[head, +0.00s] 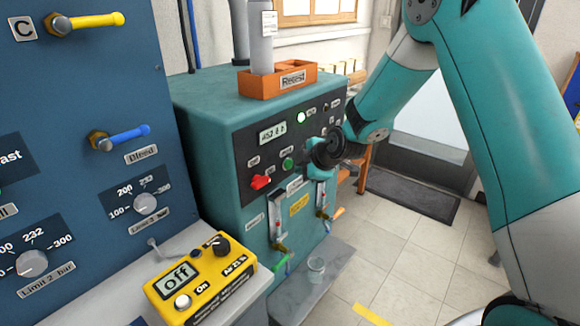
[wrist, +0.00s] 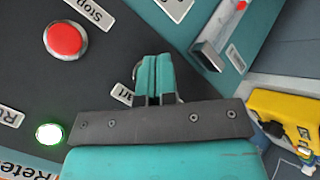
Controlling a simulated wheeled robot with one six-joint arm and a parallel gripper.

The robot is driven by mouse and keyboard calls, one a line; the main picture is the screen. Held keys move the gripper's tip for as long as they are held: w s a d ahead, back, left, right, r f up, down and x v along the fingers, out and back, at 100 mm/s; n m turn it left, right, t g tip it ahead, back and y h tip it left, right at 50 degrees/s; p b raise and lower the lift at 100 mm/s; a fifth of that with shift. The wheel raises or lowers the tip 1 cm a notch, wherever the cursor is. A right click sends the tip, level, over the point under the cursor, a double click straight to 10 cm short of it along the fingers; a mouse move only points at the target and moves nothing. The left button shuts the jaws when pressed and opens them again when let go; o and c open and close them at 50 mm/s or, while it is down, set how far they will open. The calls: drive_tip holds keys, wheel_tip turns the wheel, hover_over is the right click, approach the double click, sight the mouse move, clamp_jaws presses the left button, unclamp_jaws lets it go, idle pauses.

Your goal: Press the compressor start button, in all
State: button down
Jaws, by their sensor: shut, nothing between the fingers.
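The compressor (head: 215,140) is a teal cabinet with a dark control panel. A green button (head: 288,163) on that panel appears to be the start button. I cannot tell whether the tips touch anything. A lit green lamp (head: 301,117) labelled Run also shows in the wrist view (wrist: 48,133).
A red stop button (wrist: 66,40) is close to my fingers. A yellow tester (head: 200,280) reading "off" stands front left. An orange tray (head: 278,82) tops the compressor.

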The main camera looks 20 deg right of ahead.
drive_tip(key=shift+s+d, duration=0.1)
drive_tip(key=s+d, duration=0.1)
drive_tip(key=s, duration=0.1)
drive_tip(key=s+d+b, duration=0.1)
drive_tip(key=s, duration=0.1)
drive_tip(key=shift+s+d+b, duration=0.1)
drive_tip(key=shift+d+b, duration=0.1)
drive_tip(key=shift+b, duration=0.1)
idle(0.9)
